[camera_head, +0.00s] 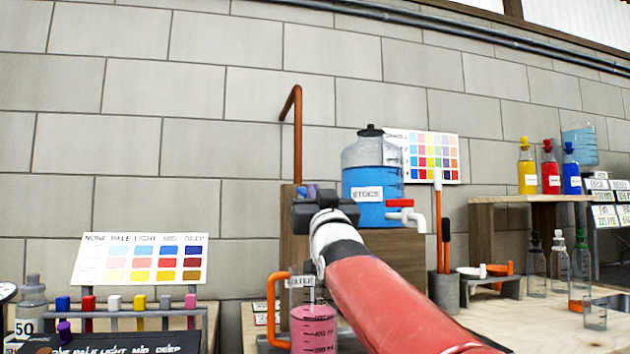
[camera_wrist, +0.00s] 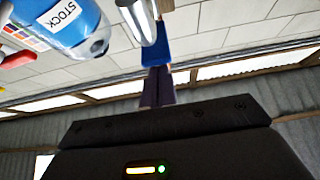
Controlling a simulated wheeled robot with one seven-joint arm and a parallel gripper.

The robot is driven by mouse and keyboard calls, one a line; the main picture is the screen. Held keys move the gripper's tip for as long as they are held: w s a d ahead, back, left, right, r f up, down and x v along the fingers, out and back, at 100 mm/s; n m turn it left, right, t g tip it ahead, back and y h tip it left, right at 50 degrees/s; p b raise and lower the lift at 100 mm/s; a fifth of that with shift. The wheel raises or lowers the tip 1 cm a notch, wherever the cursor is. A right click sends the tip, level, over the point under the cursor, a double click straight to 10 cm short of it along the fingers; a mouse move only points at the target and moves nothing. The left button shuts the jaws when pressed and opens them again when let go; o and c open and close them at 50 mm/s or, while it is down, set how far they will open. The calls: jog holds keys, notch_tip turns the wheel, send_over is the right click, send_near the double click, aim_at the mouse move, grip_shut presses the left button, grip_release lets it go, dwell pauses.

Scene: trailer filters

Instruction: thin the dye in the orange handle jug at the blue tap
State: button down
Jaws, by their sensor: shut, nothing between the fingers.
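The jug with the orange handle (camera_head: 274,310) stands at the bottom centre in the head view. It holds pink liquid (camera_head: 312,328) with dark level marks on its wall, and my arm covers part of its right side. A WATER label (camera_head: 300,282) shows just above it. A blue piece (camera_head: 313,190), apparently the blue tap's lever, shows behind my gripper (camera_head: 322,208). In the wrist view a blue block (camera_wrist: 184,47) lies just beyond my shut, empty fingers (camera_wrist: 157,85), beside a silver cylinder (camera_wrist: 137,20). I cannot tell whether they touch. The spout is mostly hidden.
A STOCK tank (camera_head: 372,190) of blue liquid with a red-handled tap (camera_head: 400,203) stands right of my gripper. A copper pipe (camera_head: 296,130) runs up the wall behind. A rack of coloured vials (camera_head: 115,308) is at left. Bottles (camera_head: 550,172) and glassware stand at right.

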jog(key=s+d+f+b, duration=0.1)
jog(key=s+d, duration=0.1)
jog(key=s, duration=0.7)
jog(key=shift+d+f, duration=0.15)
jog(key=shift+d, duration=0.15)
dwell(0.3)
jog(key=s+d+f+g+h+p, duration=0.1)
jog(key=d+f+g, duration=0.2)
jog(key=f, duration=0.3)
jog(key=s+d+f+g+h+p, duration=0.1)
jog(key=d+f+g+h, duration=0.1)
jog(key=f, duration=0.5)
jog(key=s+d+f+m+g+h+p, duration=0.1)
jog(key=s+d+f+g, duration=0.2)
jog(key=s+f, duration=0.5)
jog(key=s+d+f+m+g+h+p, duration=0.1)
jog(key=s+d+f+g, duration=0.2)
jog(key=f, duration=0.9)
jog(key=s+d+f+m+g+h, duration=0.1)
jog(key=s+d+f+g, duration=0.2)
jog(key=s+f+g, duration=0.3)
jog(key=s+f, duration=0.5)
jog(key=s, duration=0.1)
jog(key=shift+s+d+g+h+p, duration=0.3)
jog(key=shift+s+g+h+p, duration=0.05)
jog(key=shift+g+h+p, duration=0.05)
